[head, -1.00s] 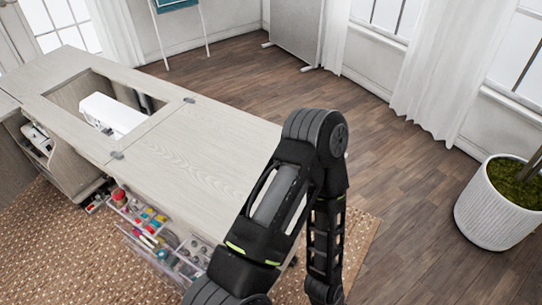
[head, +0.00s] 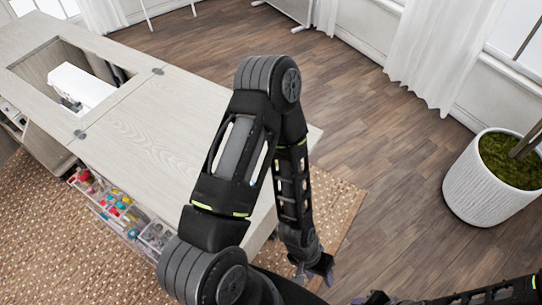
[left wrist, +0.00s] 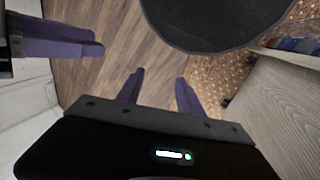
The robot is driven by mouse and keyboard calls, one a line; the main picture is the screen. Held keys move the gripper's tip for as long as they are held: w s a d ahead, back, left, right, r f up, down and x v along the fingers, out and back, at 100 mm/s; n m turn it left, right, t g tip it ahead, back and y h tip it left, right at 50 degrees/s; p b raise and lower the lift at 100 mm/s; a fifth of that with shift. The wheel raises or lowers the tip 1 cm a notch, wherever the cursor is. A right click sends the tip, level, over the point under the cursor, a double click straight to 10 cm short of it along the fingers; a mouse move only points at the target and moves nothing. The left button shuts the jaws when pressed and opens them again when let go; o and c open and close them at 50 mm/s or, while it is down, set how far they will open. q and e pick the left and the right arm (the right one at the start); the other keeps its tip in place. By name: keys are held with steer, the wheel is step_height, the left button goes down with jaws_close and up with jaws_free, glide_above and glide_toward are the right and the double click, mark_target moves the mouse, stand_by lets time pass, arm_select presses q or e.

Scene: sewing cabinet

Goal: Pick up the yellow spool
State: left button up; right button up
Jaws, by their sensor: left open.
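The clear drawer (head: 103,213) on the cabinet's front holds several small coloured spools. A small yellow one, which looks like the yellow spool (head: 125,200), lies among them, too small to see well. My left gripper (head: 318,274) hangs low beyond the cabinet's right end, far from the drawer. In the left wrist view its two purple fingers (left wrist: 160,92) stand apart with nothing between them. My right gripper (head: 372,299) shows only partly at the bottom edge of the head view, and its opening is unclear. The spools are not clearly seen in the left wrist view.
The wooden cabinet top (head: 150,130) has an opening with a white sewing machine (head: 80,84). My left arm crosses over its right part. A woven rug (head: 60,235) lies below. A white planter (head: 484,180) stands at the right. The wooden floor (head: 375,130) between is clear.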

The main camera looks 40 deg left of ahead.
arm_select(q)
steer(key=shift+o, duration=1.4)
steer(key=w+a+r+t, duration=0.1)
steer(key=w+a+r, duration=0.2)
steer(key=w, duration=0.3)
steer(key=w+a+r+t+y, duration=0.1)
steer(key=w+a+r+t, duration=0.1)
steer(key=w, duration=0.4)
steer(key=shift+w+a+r, duration=0.25)
steer(key=shift+a+r, duration=0.35)
steer(key=shift+a, duration=0.2)
steer(key=w+a+r+t+y, duration=0.1)
steer(key=w+a+r, duration=0.7)
steer(key=r, duration=0.1)
steer(key=a+r+y, duration=0.2)
steer(key=a+r, duration=0.5)
steer(key=a, duration=0.3)
steer(key=s+a+g, duration=0.1)
steer(key=s, duration=0.1)
steer(key=s+a+n+g, duration=0.1)
steer(key=s, duration=0.1)
steer(key=s+a+r+g, duration=0.1)
steer(key=s+a, duration=0.1)
steer(key=shift+a+r+n+y+p, duration=0.1)
steer(key=shift+n+y+p, duration=0.2)
steer(key=shift+n+p, duration=0.1)
steer(key=shift+w, duration=0.1)
steer(key=shift+w+f, duration=0.2)
steer(key=shift+f, duration=1.15)
